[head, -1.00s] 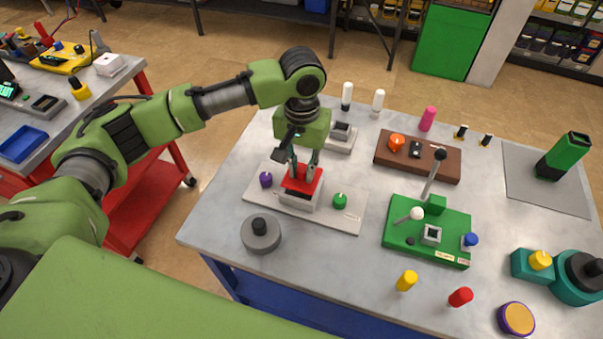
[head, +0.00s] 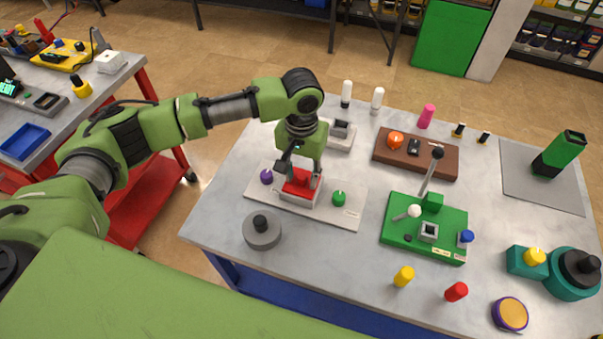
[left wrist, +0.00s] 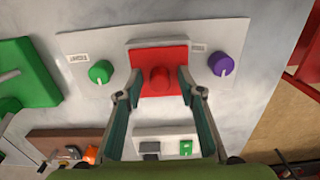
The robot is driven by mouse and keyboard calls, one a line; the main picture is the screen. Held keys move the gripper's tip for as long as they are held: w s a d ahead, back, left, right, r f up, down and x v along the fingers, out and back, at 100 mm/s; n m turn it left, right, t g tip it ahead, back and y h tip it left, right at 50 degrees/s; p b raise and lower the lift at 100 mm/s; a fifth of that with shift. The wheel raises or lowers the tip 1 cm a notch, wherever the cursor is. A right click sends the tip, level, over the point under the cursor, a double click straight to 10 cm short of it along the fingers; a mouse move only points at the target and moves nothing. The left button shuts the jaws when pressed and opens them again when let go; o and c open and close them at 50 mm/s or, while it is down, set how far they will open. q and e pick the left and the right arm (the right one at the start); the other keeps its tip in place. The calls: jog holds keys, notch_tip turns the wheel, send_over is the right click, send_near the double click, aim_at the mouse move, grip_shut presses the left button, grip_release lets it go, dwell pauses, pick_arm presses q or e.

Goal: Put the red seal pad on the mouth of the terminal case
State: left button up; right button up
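The red seal pad (head: 298,187) is a flat red square with a round red knob on top. It lies on a light grey box (head: 299,200) between a purple knob and a green knob on a pale plate; I cannot tell if this box is the terminal case. My left gripper (left wrist: 158,84) points down over the pad, its two fingers on either side of the red knob. In the left wrist view the pad (left wrist: 159,57) shows gaps between knob and fingers, so the gripper looks open. My right gripper is not in view.
A grey box with a dark opening (head: 341,131) stands just behind the plate. The purple knob (head: 266,177) and green knob (head: 338,198) flank the pad. A grey round weight (head: 262,230) stands in front. A green board with levers (head: 425,235) is to the right.

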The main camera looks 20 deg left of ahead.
aim_at(302, 176)
pick_arm(q)
notch_tip(302, 176, up, 12)
jog(key=b, duration=0.3)
jog(key=shift+r, duration=0.15)
